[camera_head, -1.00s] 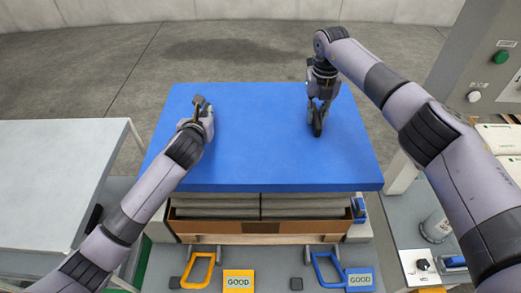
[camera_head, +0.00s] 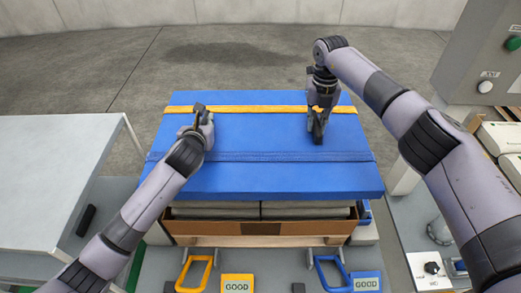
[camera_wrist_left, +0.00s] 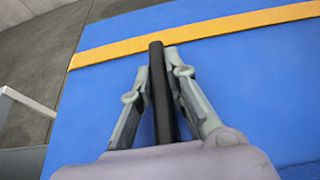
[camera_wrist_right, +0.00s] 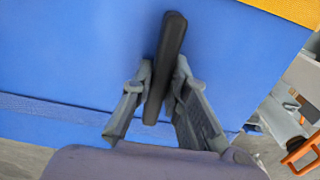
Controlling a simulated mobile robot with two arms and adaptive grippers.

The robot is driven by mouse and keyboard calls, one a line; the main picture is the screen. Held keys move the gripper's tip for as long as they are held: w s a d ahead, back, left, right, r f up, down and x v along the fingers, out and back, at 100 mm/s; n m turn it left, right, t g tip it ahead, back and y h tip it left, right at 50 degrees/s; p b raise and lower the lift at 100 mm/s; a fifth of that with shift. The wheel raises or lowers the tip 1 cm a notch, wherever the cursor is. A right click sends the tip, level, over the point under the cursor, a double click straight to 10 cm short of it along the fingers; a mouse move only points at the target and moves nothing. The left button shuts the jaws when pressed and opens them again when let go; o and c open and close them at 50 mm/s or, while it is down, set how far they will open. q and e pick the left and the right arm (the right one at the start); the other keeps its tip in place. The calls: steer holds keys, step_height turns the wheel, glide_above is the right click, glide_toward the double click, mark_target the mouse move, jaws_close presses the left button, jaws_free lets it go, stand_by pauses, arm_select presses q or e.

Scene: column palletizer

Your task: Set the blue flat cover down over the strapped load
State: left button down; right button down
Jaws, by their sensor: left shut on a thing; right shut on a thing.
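The blue flat cover (camera_head: 262,135) lies level on top of the strapped load (camera_head: 215,210), whose grey layers and brown tray show below its front edge. A yellow strap (camera_head: 262,109) shows across the cover's far part and a dark blue strap (camera_head: 265,156) across its near part. My left gripper (camera_head: 201,112) is shut on a black handle (camera_wrist_left: 161,92) at the cover's left. My right gripper (camera_head: 317,133) is shut on another black handle (camera_wrist_right: 166,65) at its right. The load's top is hidden under the cover.
A pale table (camera_head: 50,180) stands close at the left. A grey bench with controls (camera_head: 430,268) and a grey cabinet (camera_head: 475,50) stand at the right. Yellow (camera_head: 195,272) and blue (camera_head: 332,274) handles and "GOOD" labels are in front. Open floor lies behind.

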arm_select(q)
steer(key=shift+f+b, duration=0.45)
steer(key=shift+f, duration=0.15)
arm_select(e)
steer(key=shift+f, duration=0.65)
arm_select(q)
steer(key=c, duration=1.6)
jaws_free()
steer(key=shift+r, duration=0.1)
arm_select(e)
steer(key=c, duration=1.6)
jaws_free()
steer(key=shift+r, duration=0.1)
arm_select(q)
steer(key=shift+o, duration=0.2)
arm_select(e)
steer(key=shift+o, duration=0.2)
arm_select(q)
steer(key=shift+s, duration=0.1)
steer(key=v, duration=1.1)
steer(key=shift+s+r, duration=0.1)
steer(key=shift+s, duration=0.25)
arm_select(e)
steer(key=shift+r, duration=0.1)
step_height(320, 180, up, 12)
